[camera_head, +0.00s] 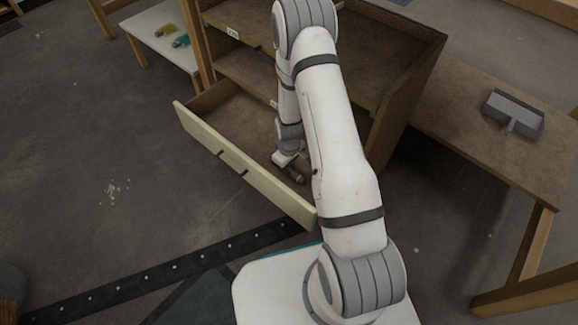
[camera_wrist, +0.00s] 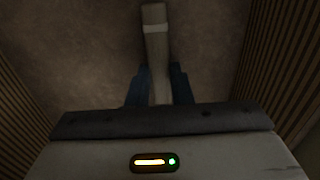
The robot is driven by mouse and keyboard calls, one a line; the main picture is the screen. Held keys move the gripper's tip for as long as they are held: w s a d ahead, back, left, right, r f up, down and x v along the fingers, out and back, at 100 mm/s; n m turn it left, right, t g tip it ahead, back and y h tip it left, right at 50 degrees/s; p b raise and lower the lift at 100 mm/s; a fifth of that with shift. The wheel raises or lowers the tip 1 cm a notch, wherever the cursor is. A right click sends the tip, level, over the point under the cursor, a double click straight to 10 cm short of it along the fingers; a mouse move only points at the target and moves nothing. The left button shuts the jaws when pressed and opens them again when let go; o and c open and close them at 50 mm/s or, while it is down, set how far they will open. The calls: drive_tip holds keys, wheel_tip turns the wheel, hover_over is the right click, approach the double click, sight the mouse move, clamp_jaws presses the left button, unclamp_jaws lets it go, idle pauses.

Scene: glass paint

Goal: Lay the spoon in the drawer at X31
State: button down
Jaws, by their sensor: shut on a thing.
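The open drawer (camera_head: 245,165) with a pale front is pulled out at the bottom of a wooden cabinet. My gripper (camera_head: 293,165) is down inside the drawer, partly hidden by my own arm. In the wrist view, my gripper (camera_wrist: 159,88) has its two dark fingers shut on a pale, long thing, seemingly the spoon (camera_wrist: 154,35). It points away from the fingers over the brown drawer floor (camera_wrist: 90,50). Whether it touches the floor I cannot tell. The X31 label cannot be read for certain.
The wooden cabinet (camera_head: 410,85) has open shelves above the drawer. A grey dustpan (camera_head: 513,112) lies on a wooden table (camera_head: 475,140) at right. A white table (camera_head: 150,35) at back left holds small coloured things. Ribbed drawer walls (camera_wrist: 285,70) flank my gripper.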

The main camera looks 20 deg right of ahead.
idle(0.3)
drive_tip(key=c, duration=0.6)
unclamp_jaws()
drive_tip(key=shift+r, duration=0.15)
drive_tip(key=shift+r+p, duration=2.75)
drive_tip(key=shift+r, duration=1.15)
drive_tip(key=shift+r, duration=0.1)
